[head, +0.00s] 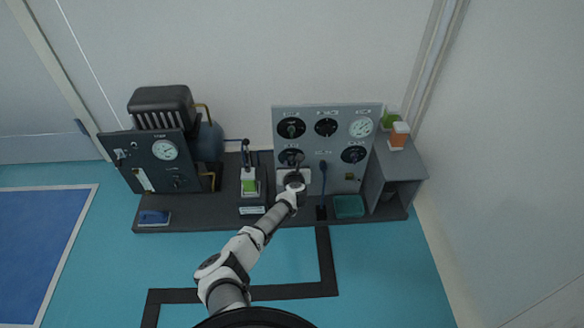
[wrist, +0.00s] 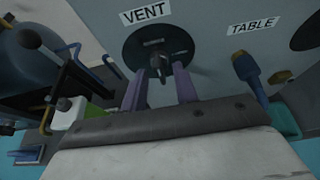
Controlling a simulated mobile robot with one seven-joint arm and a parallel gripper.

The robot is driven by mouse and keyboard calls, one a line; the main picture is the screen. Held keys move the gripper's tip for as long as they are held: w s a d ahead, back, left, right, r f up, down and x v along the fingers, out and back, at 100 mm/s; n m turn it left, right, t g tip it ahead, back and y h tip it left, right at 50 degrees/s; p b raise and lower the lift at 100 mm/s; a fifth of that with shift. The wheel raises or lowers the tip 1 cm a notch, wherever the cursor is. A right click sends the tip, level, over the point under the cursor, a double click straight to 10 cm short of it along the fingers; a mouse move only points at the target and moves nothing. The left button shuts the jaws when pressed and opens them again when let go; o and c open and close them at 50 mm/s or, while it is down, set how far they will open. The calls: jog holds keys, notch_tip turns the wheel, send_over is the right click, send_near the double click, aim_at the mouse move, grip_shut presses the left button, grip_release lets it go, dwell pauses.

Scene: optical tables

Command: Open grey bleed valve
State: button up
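A dark grey knob (wrist: 158,62) sits on a round black dial (wrist: 140,45) under a "VENT" label on the grey panel. No label in view reads "bleed", so I cannot tell for sure that this knob is the bleed valve. In the head view the dial (head: 286,155) is at the panel's lower left, partly hidden by my arm. My gripper (wrist: 160,82) points at the panel with its two purple-grey fingers apart, one on each side just below the knob. I cannot tell whether they touch it. In the head view my gripper (head: 293,172) is small and its fingers are unclear.
A green-and-white item (head: 249,183) and a dark compressor unit (head: 160,108) are left.

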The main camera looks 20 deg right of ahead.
jog(key=shift+b+x, duration=0.3)
jog(key=shift+x, duration=0.6)
grip_shut()
